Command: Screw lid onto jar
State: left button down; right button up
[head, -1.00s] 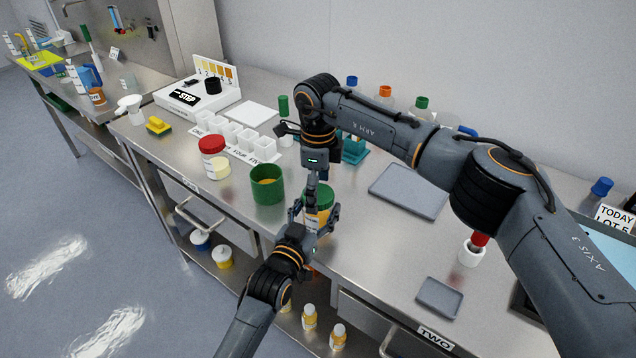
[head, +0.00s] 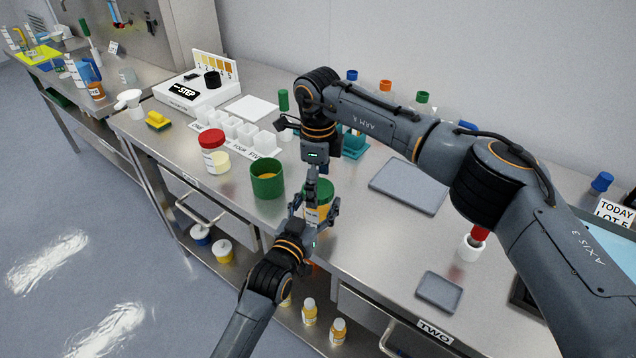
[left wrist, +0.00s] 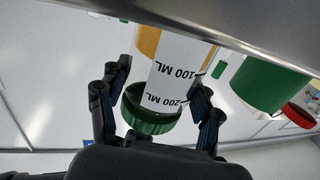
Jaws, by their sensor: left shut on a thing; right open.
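The jar (head: 316,213) stands at the front of the bench, with yellow contents and a green lid (head: 319,190) at its top. My left gripper (head: 318,218) is shut around the jar from the front. In the left wrist view the jar's 100 ML and 200 ML label (left wrist: 178,80) shows upside down between the fingers, with the green lid (left wrist: 150,112) at the mouth end. I cannot tell how tightly the lid sits. My right gripper (head: 319,170) is open, pointing down just above the lid; its fingertips are largely hidden.
An open green container (head: 267,180) stands just left of the jar. A red-lidded jar (head: 212,140) and several white cups (head: 245,133) are farther left. A grey tray (head: 408,185) and a small grey tray (head: 439,292) lie to the right, with clear bench between.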

notch_tip(320, 180, up, 12)
dwell(0.6)
pick_arm(q)
jog(key=shift+c, duration=1)
grip_release()
jog(key=v, duration=1.2)
